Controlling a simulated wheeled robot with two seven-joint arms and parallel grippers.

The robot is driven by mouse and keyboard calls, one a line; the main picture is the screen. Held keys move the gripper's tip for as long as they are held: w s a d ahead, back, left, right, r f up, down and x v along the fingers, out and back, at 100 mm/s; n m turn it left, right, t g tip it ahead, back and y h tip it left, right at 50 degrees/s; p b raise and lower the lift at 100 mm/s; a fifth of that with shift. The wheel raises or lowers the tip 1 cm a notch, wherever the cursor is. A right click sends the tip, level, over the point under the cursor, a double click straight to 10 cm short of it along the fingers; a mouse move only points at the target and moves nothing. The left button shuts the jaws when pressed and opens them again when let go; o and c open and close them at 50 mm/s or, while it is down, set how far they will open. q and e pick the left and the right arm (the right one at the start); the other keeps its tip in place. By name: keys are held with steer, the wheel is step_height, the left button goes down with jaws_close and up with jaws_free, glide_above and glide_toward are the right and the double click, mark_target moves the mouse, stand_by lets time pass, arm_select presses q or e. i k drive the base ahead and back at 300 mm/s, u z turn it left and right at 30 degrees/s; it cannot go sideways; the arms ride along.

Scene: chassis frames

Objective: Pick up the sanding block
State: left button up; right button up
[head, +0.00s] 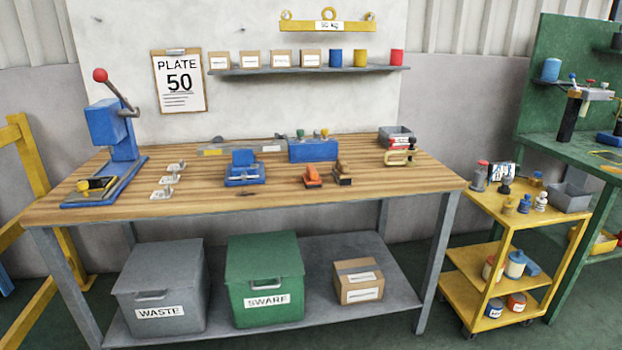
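The sanding block is not plain to tell at this size. Two small hand tools lie side by side on the wooden workbench (250,195), right of its middle near the front. One is an orange block-like tool (312,177). The other is a brown tool with a dark base (342,175), just right of the orange one. I cannot tell which of them, if either, is the sanding block. Neither of my grippers shows in the head view.
A blue vise-like fixture (244,168) stands left of the tools, and a blue box (313,150) behind them. A brass-coloured clamp (400,158) and grey bin (395,136) are at right. A blue press (110,128) stands far left. The bench's front strip is mostly clear.

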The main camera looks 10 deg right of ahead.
mark_target(311, 178)
steer(key=z, duration=0.35)
steer(key=i, duration=0.85)
